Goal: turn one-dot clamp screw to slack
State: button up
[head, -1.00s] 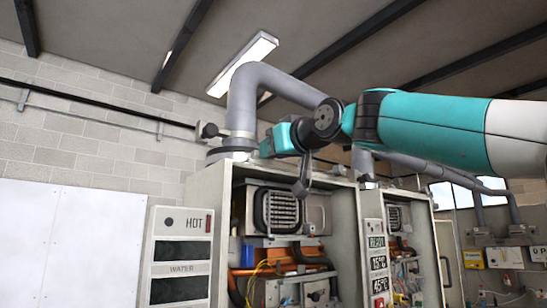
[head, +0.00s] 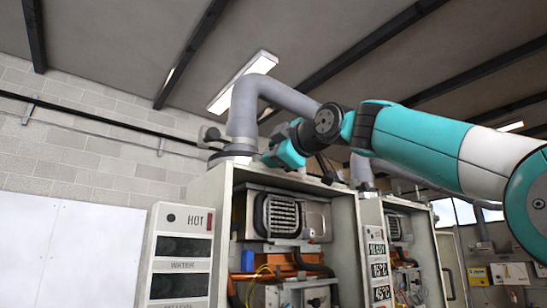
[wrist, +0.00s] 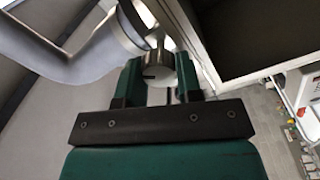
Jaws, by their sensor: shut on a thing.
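In the wrist view my gripper (wrist: 159,88) has its two fingers on either side of a short, round grey clamp screw (wrist: 160,64) and is shut on it. A dark slit shows on the screw's end. The screw sits beside the collar of a grey flue pipe (wrist: 75,45). I cannot make out any dots on it. In the head view my gripper (head: 268,158) is beside the base of the left flue pipe (head: 243,110), above the heater cabinet; its fingertips and the held screw are hard to see there. A dark knob (head: 212,134) sticks out left of this pipe.
The open left cabinet (head: 212,190) stands below my gripper, with a heater unit (head: 285,216) inside. A second cabinet (head: 405,208) stands to its right. A HOT display panel (head: 180,255) is at the left. Wall and ceiling beams lie behind.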

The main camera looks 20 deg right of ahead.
jog(key=n+b, duration=0.1)
jog(key=n, duration=0.4)
jog(key=shift+f+n, duration=0.1)
jog(key=shift+n, duration=0.3)
dwell(0.4)
jog(key=o, duration=0.9)
jog(key=shift+o, duration=0.2)
jog(key=shift+s, duration=0.15)
jog(key=b+v, duration=0.4)
jog(key=v, duration=1.3)
jog(key=shift+d, duration=0.2)
